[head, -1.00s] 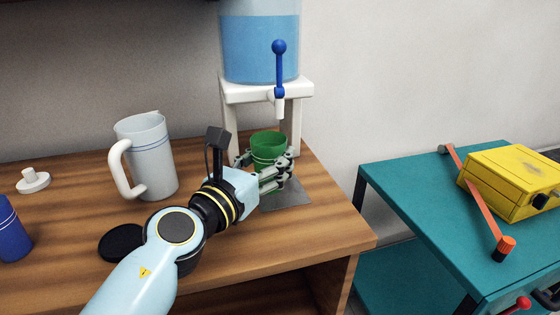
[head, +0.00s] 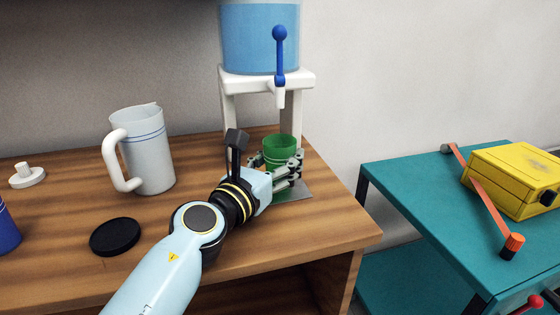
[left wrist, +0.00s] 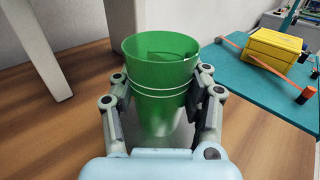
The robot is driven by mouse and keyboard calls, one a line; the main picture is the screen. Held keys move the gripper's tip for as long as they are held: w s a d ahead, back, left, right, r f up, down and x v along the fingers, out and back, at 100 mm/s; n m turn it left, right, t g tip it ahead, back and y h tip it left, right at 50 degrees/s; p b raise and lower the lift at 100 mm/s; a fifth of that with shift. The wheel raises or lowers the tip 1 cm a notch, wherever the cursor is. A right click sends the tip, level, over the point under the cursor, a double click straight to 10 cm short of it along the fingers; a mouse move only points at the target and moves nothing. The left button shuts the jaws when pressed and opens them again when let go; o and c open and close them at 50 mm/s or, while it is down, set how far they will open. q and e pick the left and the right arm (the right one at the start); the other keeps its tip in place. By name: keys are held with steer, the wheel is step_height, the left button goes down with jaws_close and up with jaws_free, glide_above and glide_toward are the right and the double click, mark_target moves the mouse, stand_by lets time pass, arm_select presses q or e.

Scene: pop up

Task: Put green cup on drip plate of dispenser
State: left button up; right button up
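The green cup (head: 280,150) is upright at the front of the dispenser, below its spout (head: 280,96). My left gripper (head: 285,170) has its fingers on both sides of the cup, against its wall. The cup (left wrist: 160,85) also fills the middle of the left wrist view, open end up, between the two fingers. The grey drip plate (head: 299,188) lies under and in front of the cup. The cup's base is hidden by the fingers in the head view, so I cannot tell if it touches the plate. My right gripper is not in view.
The dispenser has a white stand (head: 265,76), a blue lever (head: 280,50) and a water tank. A white jug (head: 148,155), a black lid (head: 115,237) and a blue object (head: 6,228) stand left. A teal table (head: 400,190) with a yellow box (head: 515,180) is right.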

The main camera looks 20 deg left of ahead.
arm_select(q)
steer(key=o, duration=0.4)
steer(key=shift+r, duration=0.25)
steer(key=s, duration=0.3)
steer(key=s+a, duration=0.1)
steer(key=s, duration=0.3)
steer(key=s+a, duration=0.1)
steer(key=s, duration=0.3)
steer(key=shift+a+f+b, duration=0.1)
steer(key=shift+f+b, duration=0.1)
steer(key=shift+b, duration=0.2)
steer(key=shift+s+r, duration=0.1)
steer(key=shift+s, duration=0.3)
steer(key=shift+a, duration=0.1)
steer(key=shift+s, duration=0.1)
